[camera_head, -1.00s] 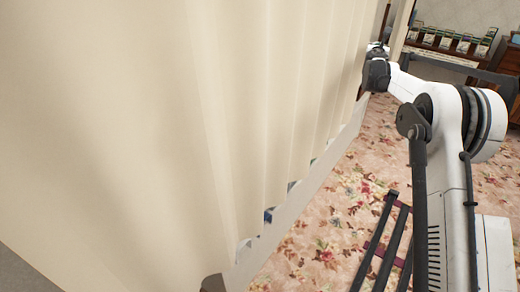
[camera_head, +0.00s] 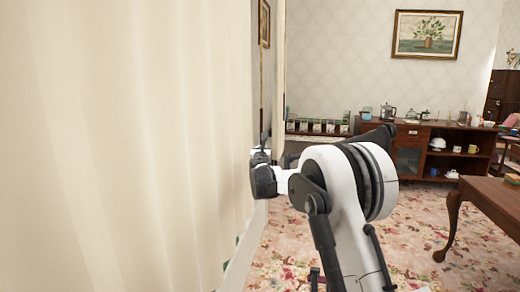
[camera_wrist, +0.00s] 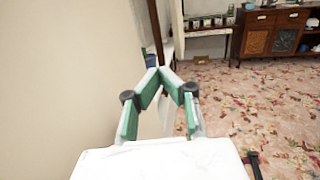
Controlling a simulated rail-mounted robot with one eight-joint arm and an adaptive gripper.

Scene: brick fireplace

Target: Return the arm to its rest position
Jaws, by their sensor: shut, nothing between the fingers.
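My arm (camera_head: 345,205) is white with dark grey joints and reaches forward on the right of the cream curtain-like surface. Its wrist end is close beside the edge of that surface in the head view. In the wrist view my gripper (camera_wrist: 166,80) has green and grey fingers that angle inward and meet at the tips. It is shut and holds nothing. The fingers point forward, with the cream surface (camera_wrist: 60,70) close on their left. In the head view the fingers are mostly hidden behind the wrist.
The cream surface (camera_head: 120,140) fills the left. A wooden sideboard (camera_head: 440,150) with pots and cups stands at the back wall. A row of jars (camera_head: 318,126) is on a low shelf. A wooden table (camera_head: 480,195) is at the right. Flowered carpet (camera_head: 430,225) lies open between them.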

